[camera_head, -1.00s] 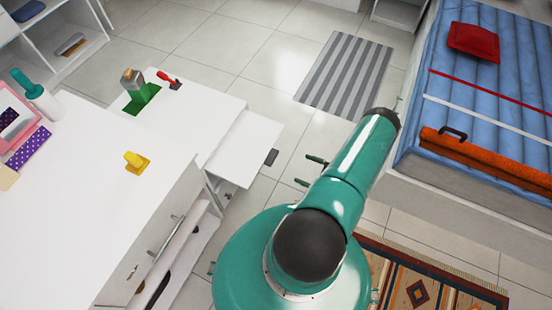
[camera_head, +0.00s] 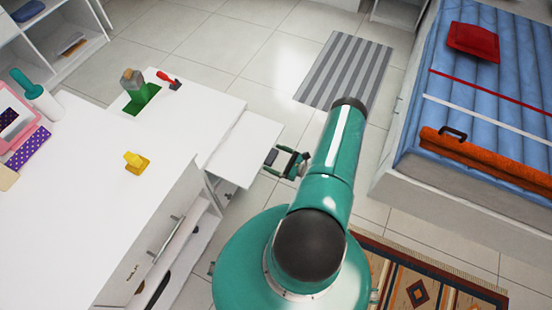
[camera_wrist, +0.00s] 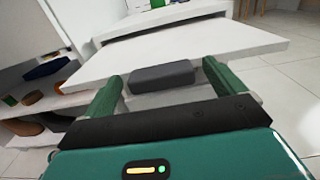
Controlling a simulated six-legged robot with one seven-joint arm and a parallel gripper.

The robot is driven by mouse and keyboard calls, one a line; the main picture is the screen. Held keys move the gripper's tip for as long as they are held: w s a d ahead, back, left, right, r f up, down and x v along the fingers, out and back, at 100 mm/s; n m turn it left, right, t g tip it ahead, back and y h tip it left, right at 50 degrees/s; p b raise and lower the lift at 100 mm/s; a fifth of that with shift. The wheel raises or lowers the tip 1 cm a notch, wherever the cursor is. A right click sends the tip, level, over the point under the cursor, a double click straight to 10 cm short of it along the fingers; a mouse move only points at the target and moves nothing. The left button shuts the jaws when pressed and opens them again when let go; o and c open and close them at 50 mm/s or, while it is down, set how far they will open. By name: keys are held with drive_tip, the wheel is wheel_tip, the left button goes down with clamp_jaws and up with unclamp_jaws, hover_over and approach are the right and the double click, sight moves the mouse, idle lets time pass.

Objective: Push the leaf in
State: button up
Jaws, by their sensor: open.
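The leaf (camera_head: 249,146) is a white panel that sticks out from the side of the white desk (camera_head: 196,108). It also shows in the wrist view (camera_wrist: 180,52) as a wide flat board, with a dark grey handle (camera_wrist: 162,77) at its near edge. My gripper (camera_head: 287,160) is at the leaf's outer end. In the wrist view my gripper (camera_wrist: 163,85) is open, with one green finger on each side of the handle. I cannot tell whether the fingers touch the handle or the leaf. The handle is mostly hidden by my gripper in the head view.
A white counter (camera_head: 80,220) stands at the left with a yellow object (camera_head: 136,162) on it. Open shelves (camera_wrist: 40,90) lie left of the leaf. A bed (camera_head: 490,100) is at the right. Tiled floor between is clear, with a striped mat (camera_head: 345,70).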

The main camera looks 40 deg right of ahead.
drive_tip(key=shift+w, duration=0.1)
drive_tip(key=c, duration=1.4)
